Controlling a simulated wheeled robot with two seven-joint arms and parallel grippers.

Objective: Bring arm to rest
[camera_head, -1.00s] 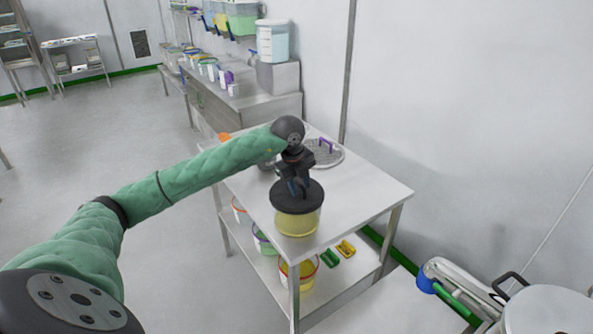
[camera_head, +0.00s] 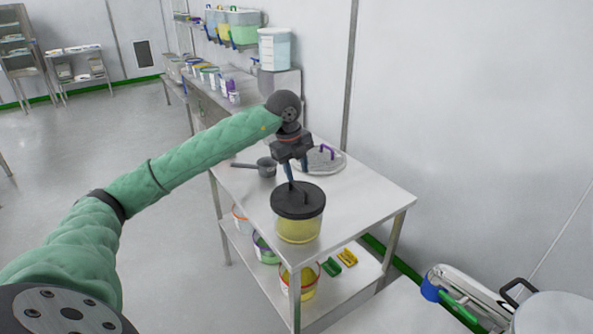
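My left arm reaches in from the left in its green sleeve. Its gripper (camera_head: 297,175) is over the steel table (camera_head: 365,192), pointing down just above the black lid (camera_head: 299,202) of a tub with yellow contents (camera_head: 299,230). Its two dark fingers look apart, with nothing seen between them. The lid sits level on the tub, and the tub stands upright near the table's front edge. Whether the fingertips are fully clear of the lid's handle is hard to tell. My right gripper is not in view.
A dark scoop or pan (camera_head: 266,167) and a round lid with a purple handle (camera_head: 320,158) lie behind the gripper. Several tubs stand on the lower shelf. A long counter (camera_head: 215,100) runs along the wall. The table's right side is clear.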

